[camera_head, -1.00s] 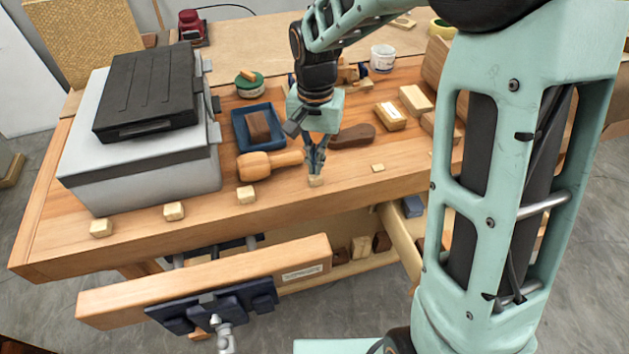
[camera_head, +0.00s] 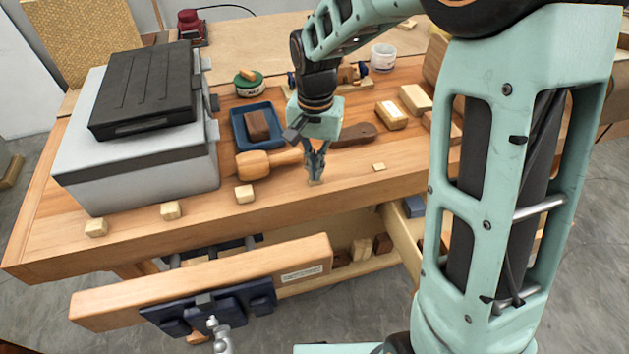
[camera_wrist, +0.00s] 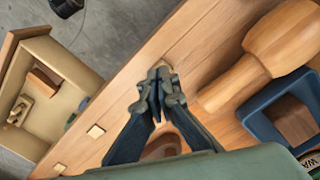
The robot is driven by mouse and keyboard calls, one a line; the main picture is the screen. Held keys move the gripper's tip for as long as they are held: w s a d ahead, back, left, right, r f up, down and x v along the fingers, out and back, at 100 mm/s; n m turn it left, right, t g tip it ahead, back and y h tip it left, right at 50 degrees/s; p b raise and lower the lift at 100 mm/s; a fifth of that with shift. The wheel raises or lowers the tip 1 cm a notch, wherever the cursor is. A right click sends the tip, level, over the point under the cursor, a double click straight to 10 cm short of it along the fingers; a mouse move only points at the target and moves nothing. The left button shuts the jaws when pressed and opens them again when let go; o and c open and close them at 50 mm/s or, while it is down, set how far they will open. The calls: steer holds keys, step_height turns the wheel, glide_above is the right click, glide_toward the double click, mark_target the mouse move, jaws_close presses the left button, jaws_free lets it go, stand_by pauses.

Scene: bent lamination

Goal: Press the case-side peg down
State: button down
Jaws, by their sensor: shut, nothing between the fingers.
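Square wooden pegs run along the bench's front edge. Three stand proud on the case's side: the left one (camera_head: 96,227), the middle one (camera_head: 171,210) and the right one (camera_head: 245,194). A further peg (camera_head: 316,183) is under my gripper (camera_head: 315,178), and little of its height shows. My gripper is shut and empty, pointing down with its fingertips at that peg's top; whether they touch is hard to tell. In the wrist view, the fingertips (camera_wrist: 160,72) largely cover this peg. Farther right, a peg (camera_head: 379,167) sits about level with the bench top.
A grey case (camera_head: 140,175) with a black case on top fills the bench's left. A wooden mallet (camera_head: 255,164) and a blue tray (camera_head: 240,140) with a brown block lie close left of my gripper. Wood blocks (camera_head: 391,115) lie behind right. A vise (camera_head: 205,285) projects in front.

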steer(key=shift+f+b, duration=0.6)
steer(key=shift+f, duration=0.35)
steer(key=shift+r, duration=0.1)
steer(key=shift+r+p, duration=3.1)
steer(key=shift+r, duration=0.95)
